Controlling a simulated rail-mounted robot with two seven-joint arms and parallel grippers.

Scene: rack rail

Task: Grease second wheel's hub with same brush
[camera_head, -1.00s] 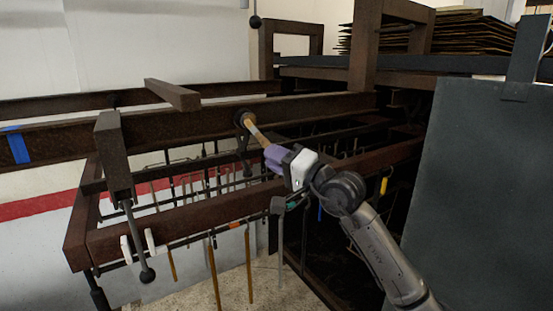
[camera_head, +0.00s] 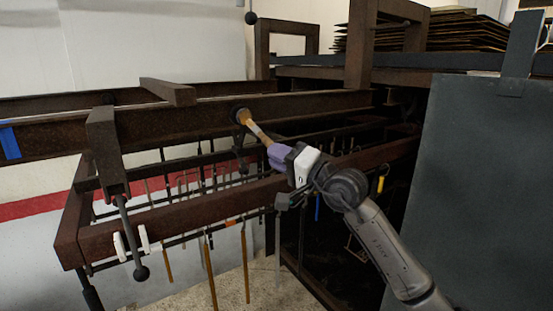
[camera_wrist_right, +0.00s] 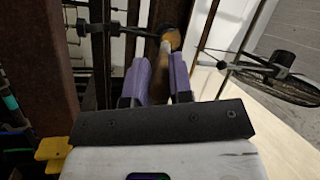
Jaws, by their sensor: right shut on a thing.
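My right gripper (camera_head: 274,150) is shut on the brush (camera_head: 257,132), which has a light wooden handle. In the right wrist view the purple fingers (camera_wrist_right: 160,72) close around it. The brush points up and left in the head view, and its tan end is at a small dark wheel (camera_head: 237,111) on the brown beam. The end overlaps the wheel's face; I cannot tell whether it touches the hub. The wheel also shows in the right wrist view (camera_wrist_right: 174,36), partly behind the brush end. My left gripper is not in view.
A lower brown rail (camera_head: 190,212) with several hanging tools runs below the beam (camera_head: 180,124). A large grey panel (camera_head: 485,190) stands close to my right arm. Stacked sheets (camera_head: 430,32) lie behind.

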